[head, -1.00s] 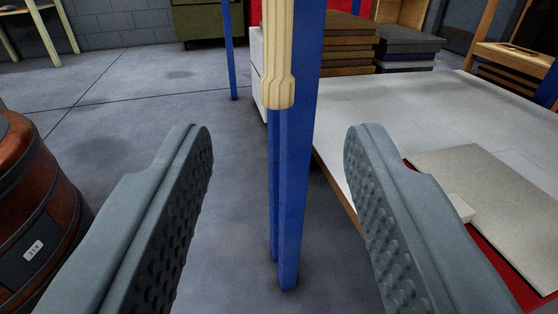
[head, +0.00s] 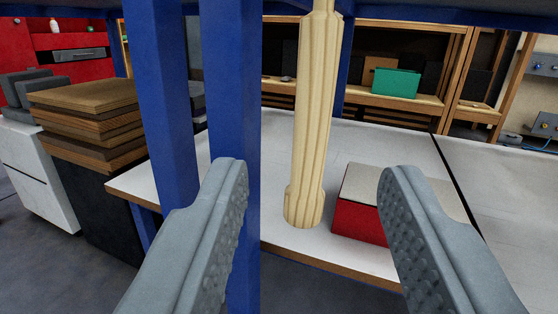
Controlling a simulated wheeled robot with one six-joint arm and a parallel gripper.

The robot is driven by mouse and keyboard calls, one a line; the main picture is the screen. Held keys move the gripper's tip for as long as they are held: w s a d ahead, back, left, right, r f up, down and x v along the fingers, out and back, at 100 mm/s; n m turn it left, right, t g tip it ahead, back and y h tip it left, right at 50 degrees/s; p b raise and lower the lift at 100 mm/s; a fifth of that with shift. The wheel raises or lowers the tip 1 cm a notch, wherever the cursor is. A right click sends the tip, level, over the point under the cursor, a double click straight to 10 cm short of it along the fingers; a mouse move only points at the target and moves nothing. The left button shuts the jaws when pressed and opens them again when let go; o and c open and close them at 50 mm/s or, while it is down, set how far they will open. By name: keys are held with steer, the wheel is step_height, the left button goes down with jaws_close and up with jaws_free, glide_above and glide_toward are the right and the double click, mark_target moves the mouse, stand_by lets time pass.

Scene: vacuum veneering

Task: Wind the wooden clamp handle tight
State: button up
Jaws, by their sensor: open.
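The wooden clamp handle (head: 312,125) is pale, fluted and upright, with a rounded lower end. Its upper end runs up to the blue frame at the top of the view. My gripper (head: 308,185) is open and empty, with one grey, studded finger on each side of the handle in the picture. Both fingers appear apart from the handle. I cannot tell how far beyond the fingertips the handle is.
Blue uprights (head: 160,110) stand left of the handle. A white-topped table (head: 375,138) lies behind, with a red block (head: 356,222) under a pale sheet. Stacked brown boards (head: 85,115) are at left. Wooden shelving (head: 425,110) with a green box (head: 396,82) is at back.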

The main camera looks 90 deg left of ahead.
mark_target(309, 157)
steer(key=s+d+f+m+t+h, duration=0.2)
steer(key=s+d+m+t, duration=0.1)
steer(key=s+d+t, duration=0.15)
steer(key=shift+g, duration=0.25)
steer(key=x, duration=1.1)
steer(key=f+x, duration=0.1)
steer(key=x, duration=0.5)
steer(key=shift+w+d, duration=0.1)
steer(key=shift+w, duration=0.1)
steer(key=shift+c, duration=0.2)
jaws_close()
steer(key=shift+g, duration=0.3)
steer(key=shift+n+g, duration=0.8)
steer(key=shift+g, duration=0.1)
